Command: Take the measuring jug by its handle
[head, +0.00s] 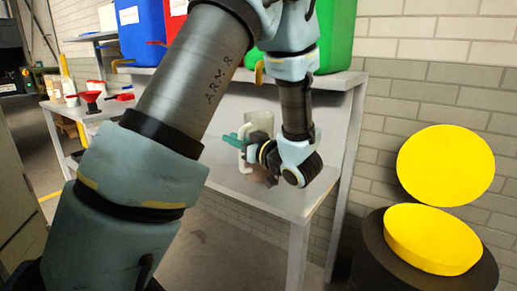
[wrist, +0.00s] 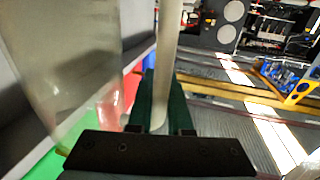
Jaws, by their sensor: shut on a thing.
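The measuring jug (head: 262,121) is a clear, greyish vessel above the grey workbench, partly hidden by my wrist in the head view. In the wrist view, the jug (wrist: 72,65) fills the left side, and its pale handle (wrist: 168,58) runs down between my green fingers. My gripper (wrist: 162,95) is shut on the handle, with a finger on each side. In the head view, my gripper (head: 236,139) shows its green fingers across the pale handle (head: 245,160). Whether the jug's base touches the bench is hidden.
The workbench (head: 285,203) has an upper shelf (head: 338,80) carrying blue (head: 141,30), red and green (head: 335,38) containers. A red funnel (head: 91,98) and small bottles stand at the left. A dark drum with a yellow lid (head: 432,238) stands at the right.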

